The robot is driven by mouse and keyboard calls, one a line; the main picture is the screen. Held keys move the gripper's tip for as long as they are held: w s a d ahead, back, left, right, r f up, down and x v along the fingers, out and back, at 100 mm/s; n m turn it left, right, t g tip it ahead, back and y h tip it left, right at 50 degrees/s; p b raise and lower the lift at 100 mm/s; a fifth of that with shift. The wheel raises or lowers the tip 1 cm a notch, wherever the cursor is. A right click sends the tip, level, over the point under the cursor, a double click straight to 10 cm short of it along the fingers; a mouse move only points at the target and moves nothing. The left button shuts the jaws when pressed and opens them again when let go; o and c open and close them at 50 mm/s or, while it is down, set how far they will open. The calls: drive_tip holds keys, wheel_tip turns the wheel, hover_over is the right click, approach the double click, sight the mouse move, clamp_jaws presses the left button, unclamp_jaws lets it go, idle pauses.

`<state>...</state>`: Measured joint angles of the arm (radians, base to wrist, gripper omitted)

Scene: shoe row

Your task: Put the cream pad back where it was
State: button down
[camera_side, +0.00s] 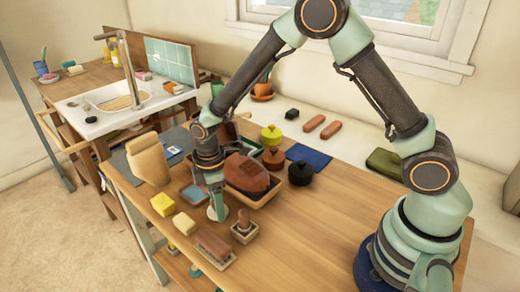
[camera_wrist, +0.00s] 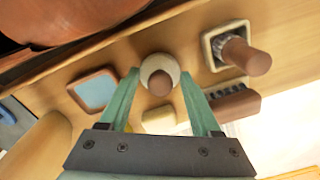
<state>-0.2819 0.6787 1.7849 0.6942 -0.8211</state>
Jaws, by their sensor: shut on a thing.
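The cream pad (camera_wrist: 150,66) is a round pale disc with a brown knob, seen in the wrist view between the two green fingers. My gripper (camera_wrist: 162,85) is shut on it. In the side view my gripper (camera_side: 216,200) points down at the table's front part, with the pale edge of the cream pad (camera_side: 217,214) just under its fingertips. I cannot tell whether the pad touches the table. The fingers and knob hide part of it.
A small tray with a brown-handled brush (camera_side: 243,228) stands right of the pad, a long brush (camera_side: 213,248) in front. A brown shoe (camera_side: 247,173) in a tray stands behind.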

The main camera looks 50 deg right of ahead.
drive_tip(key=shift+f, duration=0.45)
unclamp_jaws()
wheel_tip(320, 180, up, 11)
drive_tip(key=shift+w+f, duration=0.15)
drive_tip(key=shift+f, duration=0.05)
drive_tip(key=s+d+r+m+t, duration=0.2)
drive_tip(key=s+d+r+m, duration=0.2)
drive_tip(key=s+d+r+m+t, duration=0.2)
drive_tip(key=s+d+r+m, duration=0.2)
drive_tip(key=r, duration=0.1)
drive_tip(key=s+d+r+m+t, duration=0.1)
drive_tip(key=s+d+r+m, duration=0.2)
drive_tip(key=s+r+m, duration=0.1)
drive_tip(key=shift+s+d+r+m+t, duration=0.3)
drive_tip(key=shift+d+r+t, duration=0.05)
drive_tip(key=shift+d+t, duration=0.05)
